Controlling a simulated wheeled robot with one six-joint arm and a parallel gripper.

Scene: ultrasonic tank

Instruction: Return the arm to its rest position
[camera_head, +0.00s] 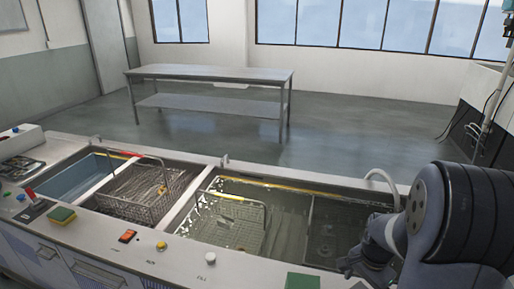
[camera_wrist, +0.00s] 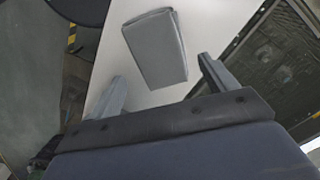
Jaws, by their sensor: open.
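My arm reaches in from the right of the head view, folded over the right end of the counter. My gripper (camera_head: 362,266) is low near the counter's front edge, partly hidden by my own arm links. In the wrist view my gripper (camera_wrist: 162,68) shows two fingers spread apart with nothing held. A grey folded cloth or flat block (camera_wrist: 155,48) lies on the white counter (camera_wrist: 112,62) beyond the fingertips, apart from them as far as I can tell.
The right tank (camera_head: 330,205) holds liquid and a wire basket (camera_head: 225,225). Another basket (camera_head: 140,195) sits in the left section. A metal table (camera_head: 210,74) stands behind on open floor.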

